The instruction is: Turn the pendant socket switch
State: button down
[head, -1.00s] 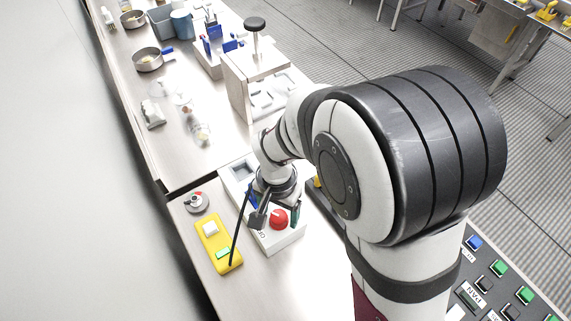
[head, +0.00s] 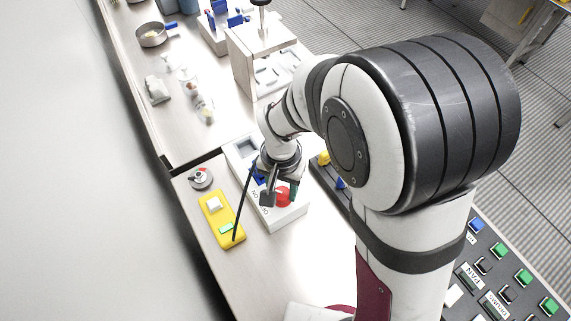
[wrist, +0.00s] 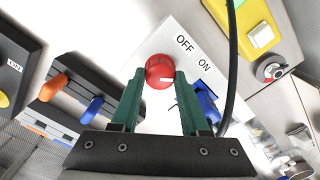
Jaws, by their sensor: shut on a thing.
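A red round switch knob (wrist: 160,70) with a white mark sits on a white box (wrist: 180,30) labelled OFF and ON.
A yellow pendant (head: 217,212) with a green button lies left of the box, near a round grey base with a red-topped switch (head: 200,178). A dark panel with orange and blue levers (wrist: 95,108) stands close on the other side.

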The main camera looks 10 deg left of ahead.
aim_at(282, 193)
jog(key=n, duration=1)
jog(key=shift+n, duration=0.3)
dwell(0.4)
jog(key=shift+c, duration=2)
grip_release()
notch_tip(282, 193, up, 16)
